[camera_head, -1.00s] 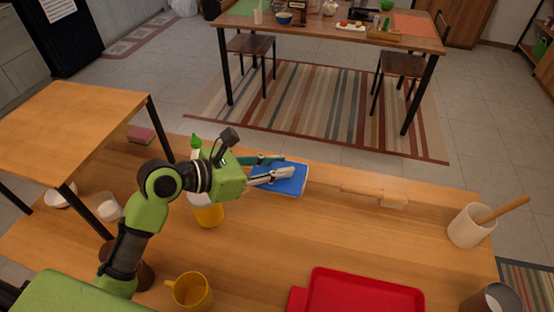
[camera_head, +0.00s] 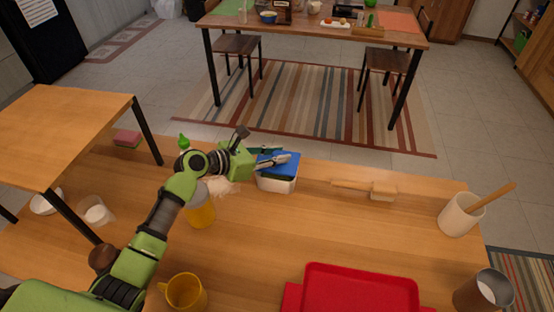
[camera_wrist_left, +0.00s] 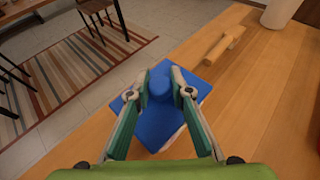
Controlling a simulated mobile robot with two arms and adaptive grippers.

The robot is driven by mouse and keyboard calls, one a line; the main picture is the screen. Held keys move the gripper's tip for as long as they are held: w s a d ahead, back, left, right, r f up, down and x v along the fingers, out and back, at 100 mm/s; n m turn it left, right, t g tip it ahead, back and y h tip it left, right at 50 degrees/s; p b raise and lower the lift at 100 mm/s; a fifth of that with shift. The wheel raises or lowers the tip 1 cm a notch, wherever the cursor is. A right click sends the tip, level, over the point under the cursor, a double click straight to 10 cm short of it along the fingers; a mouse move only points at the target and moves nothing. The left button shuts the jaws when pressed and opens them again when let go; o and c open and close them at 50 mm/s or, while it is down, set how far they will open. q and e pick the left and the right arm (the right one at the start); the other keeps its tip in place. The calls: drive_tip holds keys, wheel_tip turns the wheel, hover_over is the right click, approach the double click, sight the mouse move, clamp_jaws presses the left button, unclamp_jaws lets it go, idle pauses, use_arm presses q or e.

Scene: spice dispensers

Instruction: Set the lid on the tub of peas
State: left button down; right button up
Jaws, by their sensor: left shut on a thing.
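The blue lid (camera_head: 268,156) is held in the fingers of my left gripper (camera_head: 272,161). The white tub of peas (camera_head: 277,185) stands on the wooden table under the lid. A strip of green shows between the lid and the tub's rim, so the lid looks raised at the front. Whether its far edge touches the tub is hidden. In the left wrist view, the fingers (camera_wrist_left: 160,90) close on the lid's round blue knob (camera_wrist_left: 161,86). The lid covers nearly all of the tub there. My right gripper does not show.
A yellow bottle (camera_head: 201,212) stands left of the tub, below my arm. A wooden brush (camera_head: 382,191) lies to the right. The table's middle is clear.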

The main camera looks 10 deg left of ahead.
use_arm(q)
drive_tip(key=shift+f, duration=0.9)
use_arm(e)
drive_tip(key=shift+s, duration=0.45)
use_arm(q)
drive_tip(key=shift+f, duration=0.3)
drive_tip(key=c, duration=1.8)
unclamp_jaws()
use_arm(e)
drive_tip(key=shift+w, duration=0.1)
